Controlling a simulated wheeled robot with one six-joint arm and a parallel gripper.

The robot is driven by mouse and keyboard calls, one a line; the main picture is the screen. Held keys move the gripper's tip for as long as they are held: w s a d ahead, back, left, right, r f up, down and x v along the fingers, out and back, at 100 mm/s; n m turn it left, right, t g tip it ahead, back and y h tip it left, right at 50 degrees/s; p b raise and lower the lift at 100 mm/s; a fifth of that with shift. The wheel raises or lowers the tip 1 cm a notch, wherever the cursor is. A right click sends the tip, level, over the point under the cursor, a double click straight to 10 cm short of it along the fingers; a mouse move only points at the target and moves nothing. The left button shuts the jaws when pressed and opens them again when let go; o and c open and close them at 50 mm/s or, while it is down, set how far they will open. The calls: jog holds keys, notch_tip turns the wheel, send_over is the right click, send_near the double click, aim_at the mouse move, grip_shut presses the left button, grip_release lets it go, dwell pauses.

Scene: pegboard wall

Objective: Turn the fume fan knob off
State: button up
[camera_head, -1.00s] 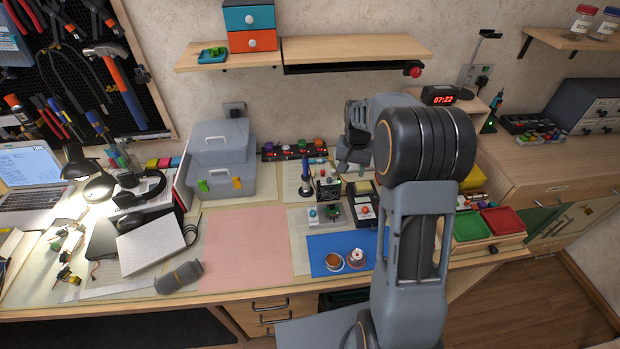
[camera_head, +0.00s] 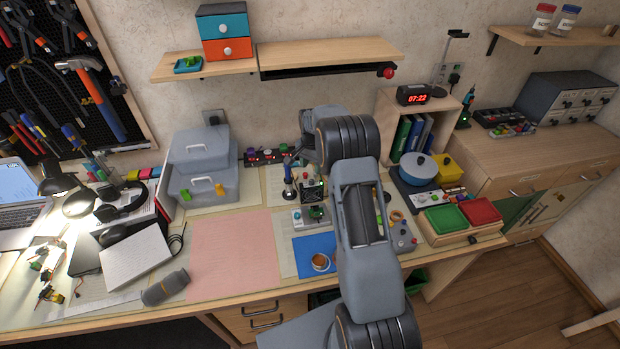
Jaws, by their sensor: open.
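A small dark, square device (camera_head: 313,188), which looks like the fume fan, stands upright on the desk at the centre.
A power strip with coloured knobs (camera_head: 272,157) lies along the wall. A soldering-iron stand (camera_head: 289,185) is left of the fan. A blue mat with a brown cup (camera_head: 320,262) lies in front. A shelf (camera_head: 330,55) overhangs behind. The pink mat (camera_head: 235,255) is clear.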

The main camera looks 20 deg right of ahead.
aim_at(311, 180)
jog(key=shift+f+p, duration=0.65)
jog(key=shift+f, duration=2.9)
grip_shut()
jog(key=shift+w+a, duration=0.1)
